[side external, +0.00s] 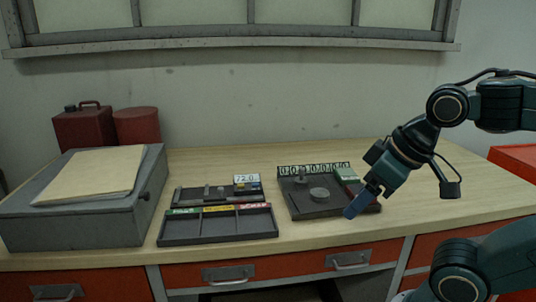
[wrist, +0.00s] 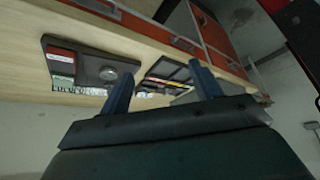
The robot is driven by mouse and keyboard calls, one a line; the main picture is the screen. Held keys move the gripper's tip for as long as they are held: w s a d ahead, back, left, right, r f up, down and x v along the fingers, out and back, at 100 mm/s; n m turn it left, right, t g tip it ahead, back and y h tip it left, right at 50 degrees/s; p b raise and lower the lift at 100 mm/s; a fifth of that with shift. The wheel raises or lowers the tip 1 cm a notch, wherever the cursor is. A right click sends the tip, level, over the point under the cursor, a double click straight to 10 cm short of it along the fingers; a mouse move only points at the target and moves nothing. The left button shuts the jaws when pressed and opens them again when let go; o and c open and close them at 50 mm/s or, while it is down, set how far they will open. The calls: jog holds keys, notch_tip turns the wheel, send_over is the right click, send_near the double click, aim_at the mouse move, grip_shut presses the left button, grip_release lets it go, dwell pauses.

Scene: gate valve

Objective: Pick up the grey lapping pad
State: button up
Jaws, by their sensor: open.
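A dark tray (side external: 292,205) on the bench holds a round grey disc (side external: 319,194), a small upright knob (side external: 302,177) and small coloured blocks at its right side. In the wrist view the disc (wrist: 108,73) lies beside a red block (wrist: 60,54) and a green block (wrist: 62,82). A paler strip (wrist: 62,69) lies between these blocks; I cannot tell whether it is the grey lapping pad. My gripper (side external: 358,206) is above the tray's front right, tilted down and partly covering that corner. In the wrist view its two fingers (wrist: 162,70) are apart with nothing between them.
A three-compartment tray (side external: 218,240) with green, yellow and red labels stands left of the dark tray. Behind it is a smaller rack (side external: 190,196) with small parts and number cards. A grey box (side external: 75,222) is at far left. Bare bench (side external: 440,210) lies to the right.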

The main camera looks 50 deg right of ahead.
jog(key=w+d+r+n+g, duration=0.1)
jog(key=w+d+r+n, duration=0.25)
jog(key=w, duration=0.35)
jog(key=n+g, duration=0.5)
jog(key=n, duration=0.7)
send_over(302, 168)
notch_tip(302, 168, down, 3)
jog(key=shift+f, duration=4.45)
jog(key=shift+f, duration=0.1)
jog(key=shift+f, duration=2.45)
